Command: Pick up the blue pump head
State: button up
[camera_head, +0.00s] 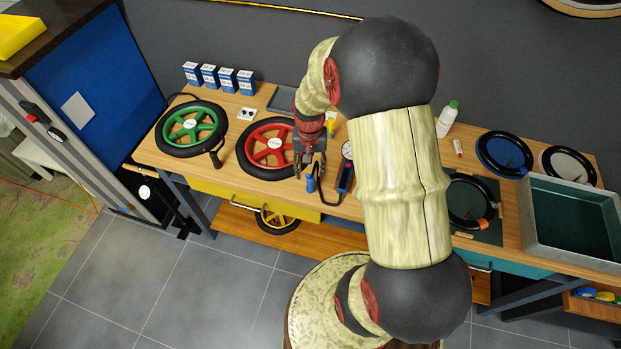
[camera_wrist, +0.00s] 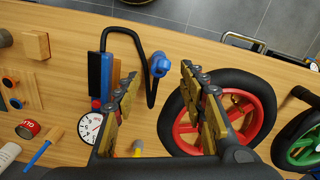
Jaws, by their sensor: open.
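The blue pump head (camera_head: 310,184) sits near the front edge of the table, just in front of my gripper (camera_head: 309,167). In the wrist view the blue pump head (camera_wrist: 159,66) shows between and slightly beyond the fingertips of my gripper (camera_wrist: 160,82). My gripper is open and the fingers do not visibly hold anything. A black hose (camera_wrist: 140,37) loops from the pump head to the blue and black pump (camera_wrist: 103,75), which has a round white gauge (camera_wrist: 90,128). The gauge is partly hidden by the left finger in the wrist view.
A red-rimmed wheel (camera_head: 266,149) lies close to the left of my gripper, with a green-rimmed wheel (camera_head: 190,130) farther left. Several blue-white boxes (camera_head: 208,75) stand at the back. To the right are a white bottle (camera_head: 447,120) and a grey tray (camera_head: 572,225).

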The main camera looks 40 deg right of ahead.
aim_at(310, 180)
notch_tip(310, 180, down, 7)
jog(key=shift+d, duration=0.15)
dwell(0.4)
jog(key=shift+c, duration=0.5)
grip_shut()
